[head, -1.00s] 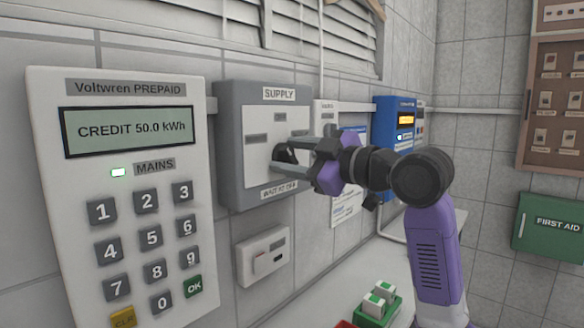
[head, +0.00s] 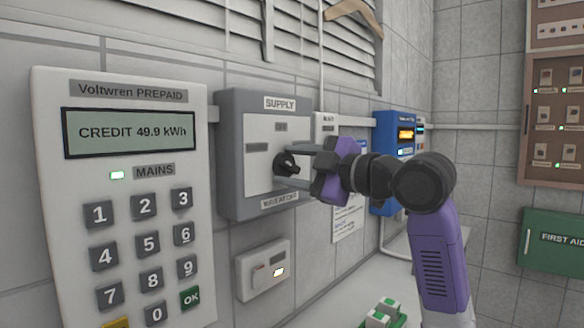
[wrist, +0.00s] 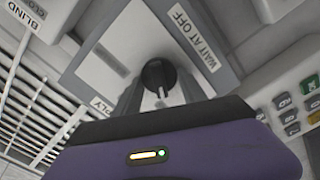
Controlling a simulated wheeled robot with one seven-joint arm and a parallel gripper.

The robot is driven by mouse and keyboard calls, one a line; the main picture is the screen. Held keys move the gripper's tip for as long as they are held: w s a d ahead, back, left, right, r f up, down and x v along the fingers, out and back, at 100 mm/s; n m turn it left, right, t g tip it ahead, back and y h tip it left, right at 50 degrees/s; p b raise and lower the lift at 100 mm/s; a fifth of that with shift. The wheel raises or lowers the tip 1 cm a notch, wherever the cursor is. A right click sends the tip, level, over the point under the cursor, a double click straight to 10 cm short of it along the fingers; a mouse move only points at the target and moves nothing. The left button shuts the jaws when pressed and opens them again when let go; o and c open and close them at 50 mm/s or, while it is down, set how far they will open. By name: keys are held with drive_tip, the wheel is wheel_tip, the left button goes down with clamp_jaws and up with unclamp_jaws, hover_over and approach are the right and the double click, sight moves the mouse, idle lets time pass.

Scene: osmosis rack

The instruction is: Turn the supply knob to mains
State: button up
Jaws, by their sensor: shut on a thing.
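The supply knob (head: 287,163) is a black rotary knob on the white face of the grey SUPPLY box (head: 226,150). My gripper (head: 289,165) reaches it from the right and is shut on it, with a finger on either side. The small plates around the knob are too blurred to read surely. A WAIT AT OFF label (wrist: 195,40) is on the box's lower edge.
The prepaid meter (head: 139,200) at left reads CREDIT 49.9 kWh, with a green light beside MAINS. A small white box (head: 263,270) below has a lit lamp. A blue unit (head: 393,130) and a first aid box (head: 555,239) are to the right. Louvres are above.

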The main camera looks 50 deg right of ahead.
drive_tip(key=o, duration=1.3)
drive_tip(key=shift+o, duration=0.2)
drive_tip(key=shift+s, duration=0.1)
drive_tip(key=s, duration=0.7)
drive_tip(key=shift+s, duration=0.3)
drive_tip(key=shift+d, duration=0.1)
